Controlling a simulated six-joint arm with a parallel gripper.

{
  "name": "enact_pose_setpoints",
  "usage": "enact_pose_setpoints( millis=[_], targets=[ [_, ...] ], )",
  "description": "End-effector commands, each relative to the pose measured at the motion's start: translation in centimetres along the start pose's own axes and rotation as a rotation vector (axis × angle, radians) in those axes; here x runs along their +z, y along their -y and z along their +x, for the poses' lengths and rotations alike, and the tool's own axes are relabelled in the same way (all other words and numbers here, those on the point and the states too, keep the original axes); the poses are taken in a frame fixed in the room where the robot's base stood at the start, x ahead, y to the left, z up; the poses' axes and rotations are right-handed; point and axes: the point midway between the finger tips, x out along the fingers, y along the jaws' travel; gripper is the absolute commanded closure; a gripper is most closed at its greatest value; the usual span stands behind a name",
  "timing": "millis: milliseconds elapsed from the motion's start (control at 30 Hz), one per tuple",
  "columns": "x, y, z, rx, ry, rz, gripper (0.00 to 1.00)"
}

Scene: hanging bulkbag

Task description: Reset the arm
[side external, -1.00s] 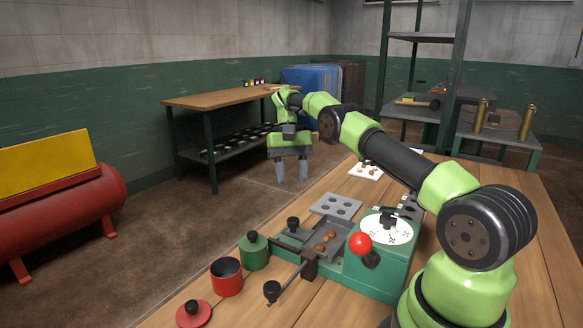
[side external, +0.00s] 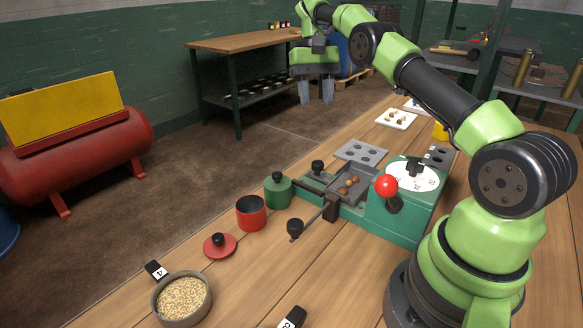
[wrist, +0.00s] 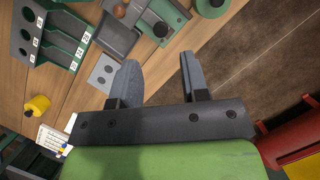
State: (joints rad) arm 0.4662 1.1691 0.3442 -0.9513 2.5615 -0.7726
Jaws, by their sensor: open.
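My gripper (side external: 316,95) hangs in the air, fingers down, left of the table's far part in the side view. It also shows in the wrist view (wrist: 158,68), with its two fingers apart and nothing between them. My green and black arm reaches back to it from its base at the right of the side view. The gripper is clear of all of these.
A green canister (side external: 278,190), a red cup (side external: 251,213), a red lid (side external: 220,245) and a bowl of grain (side external: 182,297) stand along the table's left edge. A grey plate with holes (side external: 361,152) and a white tray (side external: 397,119) lie farther back. A workbench (side external: 245,42) stands behind.

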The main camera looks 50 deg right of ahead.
Motion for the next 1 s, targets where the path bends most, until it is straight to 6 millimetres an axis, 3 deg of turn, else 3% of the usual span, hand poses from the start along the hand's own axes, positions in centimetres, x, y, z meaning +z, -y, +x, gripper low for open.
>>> enact_pose_setpoints(
  millis=[33,200,467,633,800,1000],
  targets=[
    [1.2,0.6,-1.7,0.012,-0.029,-0.039,0.58],
    [5.8,2.1,-6.0,0.04,-0.141,-0.162,0.58],
    [14.4,3.5,-8.9,-0.002,-0.34,-0.312,0.58],
    [20.2,3.4,-8.4,-0.081,-0.477,-0.38,0.58],
    [25.4,2.7,-6.1,-0.195,-0.607,-0.421,0.58],
    [29.2,1.5,-2.5,-0.337,-0.727,-0.432,0.58]
  ],
)
